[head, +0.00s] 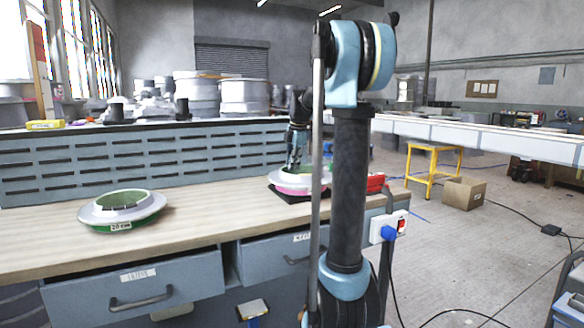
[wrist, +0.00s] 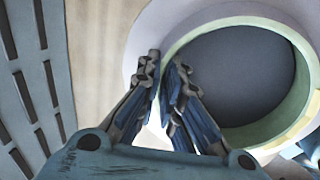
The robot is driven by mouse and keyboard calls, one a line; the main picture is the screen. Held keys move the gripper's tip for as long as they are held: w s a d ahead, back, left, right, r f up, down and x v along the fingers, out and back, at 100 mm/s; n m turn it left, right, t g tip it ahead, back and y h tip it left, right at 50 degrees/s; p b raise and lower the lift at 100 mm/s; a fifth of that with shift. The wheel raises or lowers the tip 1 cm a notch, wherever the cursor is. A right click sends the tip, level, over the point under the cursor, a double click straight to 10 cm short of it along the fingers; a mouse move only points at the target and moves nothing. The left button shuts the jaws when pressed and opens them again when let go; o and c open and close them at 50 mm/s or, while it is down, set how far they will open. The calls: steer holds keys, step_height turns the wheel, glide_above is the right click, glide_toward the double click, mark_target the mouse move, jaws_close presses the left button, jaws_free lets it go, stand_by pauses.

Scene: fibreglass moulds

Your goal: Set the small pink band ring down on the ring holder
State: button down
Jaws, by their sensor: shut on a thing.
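The small pink band ring (head: 288,181) is at the right of the bench in the head view. It has a pale flange, a green inner rim and a pink band underneath. In the wrist view its pale flange and green rim (wrist: 302,50) curve around a dark opening. My gripper (head: 294,164) comes down on its back left side, and its fingers (wrist: 166,65) are shut on the ring's wall. A dark base (head: 290,196), seemingly the ring holder, shows just below the ring. I cannot tell whether they touch. My arm hides part of the ring's right side.
A similar ring with a green band (head: 122,208), labelled 20 cm, lies on the left of the wooden bench (head: 205,205). A slotted blue panel (head: 140,155) stands along the back. A red object (head: 376,182) is right of the holder. The bench between the rings is clear.

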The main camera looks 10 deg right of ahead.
steer(key=shift+f, duration=0.25)
steer(key=c, duration=1.8)
jaws_free()
steer(key=shift+o, duration=0.2)
steer(key=a+v, duration=0.1)
steer(key=v, duration=1.1)
steer(key=shift+d, duration=0.45)
